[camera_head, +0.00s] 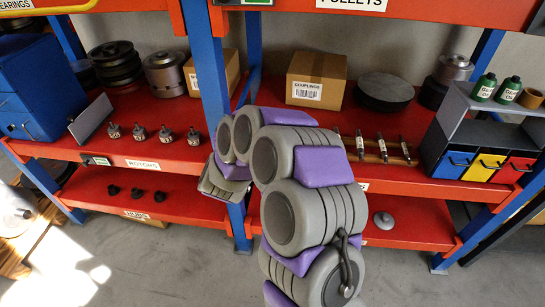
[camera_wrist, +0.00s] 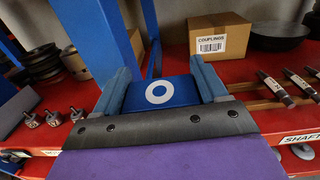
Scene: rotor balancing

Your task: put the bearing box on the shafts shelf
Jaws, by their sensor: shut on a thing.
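The bearing box (camera_wrist: 158,94) is blue with a white ring on its face. In the wrist view it sits between the two fingers of my gripper (camera_wrist: 162,84), which is shut on it. The shafts shelf (camera_wrist: 300,120) is the red board on the right, with a "SHAFT" label partly cut off by the picture edge. The held box appears in front of the blue upright, near the left end of that shelf. In the head view the shafts shelf (camera_head: 405,180) shows right of my arm, which hides the box and fingertips.
Several shafts (camera_head: 383,148) lie on a wooden rack on the shelf. A couplings carton (camera_head: 316,80) and a dark disc (camera_head: 384,92) stand behind. A drawer unit (camera_head: 480,135) fills the right end. A blue upright (camera_head: 207,65) separates it from the rotors shelf (camera_head: 160,150).

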